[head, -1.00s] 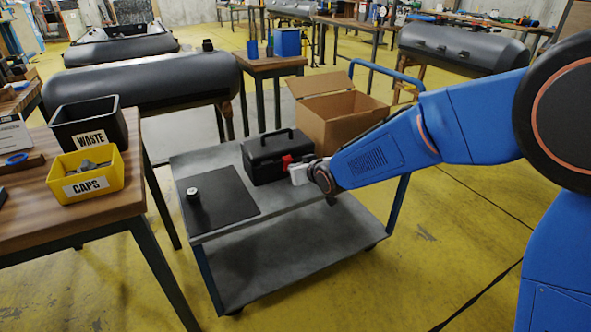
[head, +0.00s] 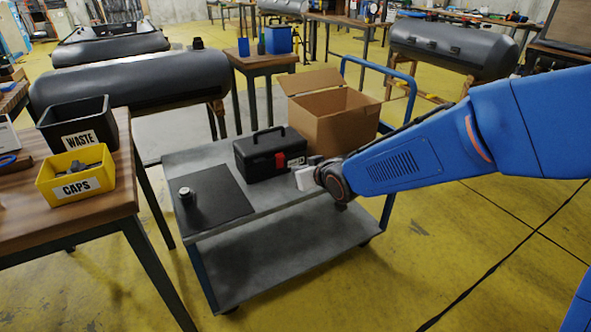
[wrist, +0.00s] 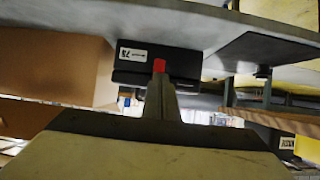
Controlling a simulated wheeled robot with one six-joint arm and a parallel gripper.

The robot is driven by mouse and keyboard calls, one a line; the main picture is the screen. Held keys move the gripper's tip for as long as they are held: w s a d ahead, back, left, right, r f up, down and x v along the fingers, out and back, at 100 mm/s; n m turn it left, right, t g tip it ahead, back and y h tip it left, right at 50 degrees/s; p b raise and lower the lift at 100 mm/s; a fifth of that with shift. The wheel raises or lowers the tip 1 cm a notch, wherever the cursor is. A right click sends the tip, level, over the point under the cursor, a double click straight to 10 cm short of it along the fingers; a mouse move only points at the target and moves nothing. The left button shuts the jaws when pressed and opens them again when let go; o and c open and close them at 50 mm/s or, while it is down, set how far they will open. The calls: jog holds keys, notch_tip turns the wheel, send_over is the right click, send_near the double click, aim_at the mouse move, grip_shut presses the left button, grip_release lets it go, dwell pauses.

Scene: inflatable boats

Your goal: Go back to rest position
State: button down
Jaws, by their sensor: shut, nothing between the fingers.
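My blue arm (head: 400,165) reaches in from the right in the head view. My gripper (head: 303,178) is at its end, above the near right part of the grey cart (head: 250,276), just right of the black toolbox (head: 262,152) with a red latch. In the wrist view my gripper (wrist: 159,84) is shut with nothing between its fingers, and its tips overlap the view of the toolbox (wrist: 186,57). Whether it touches the toolbox is hard to tell; it looks apart from it.
An open cardboard box (head: 338,128) stands behind the gripper on the cart. A black mat (head: 222,205) holds a small cylindrical part (head: 186,196). A wooden table at left carries a waste bin (head: 66,128) and a yellow caps bin (head: 58,187).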

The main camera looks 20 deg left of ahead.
jog(key=shift+s+d+r, duration=0.15)
jog(key=shift+s+d, duration=0.15)
jog(key=shift+d, duration=0.05)
jog(key=s+d+r+m+h, duration=0.2)
jog(key=d+r+m+h, duration=0.1)
jog(key=d, duration=1.4)
jog(key=s+d+r+m+h, duration=0.2)
jog(key=d+r+h, duration=0.1)
jog(key=d, duration=1.3)
jog(key=s+d+f+m+g+h, duration=0.2)
jog(key=s+d+m+g+h, duration=0.1)
jog(key=s+d, duration=1.6)
jog(key=s+m, duration=0.1)
jog(key=s, duration=0.3)
jog(key=shift+s+d+m, duration=0.25)
jog(key=shift+d+m, duration=0.1)
jog(key=shift+m, duration=0.05)
jog(key=shift+f, duration=0.1)
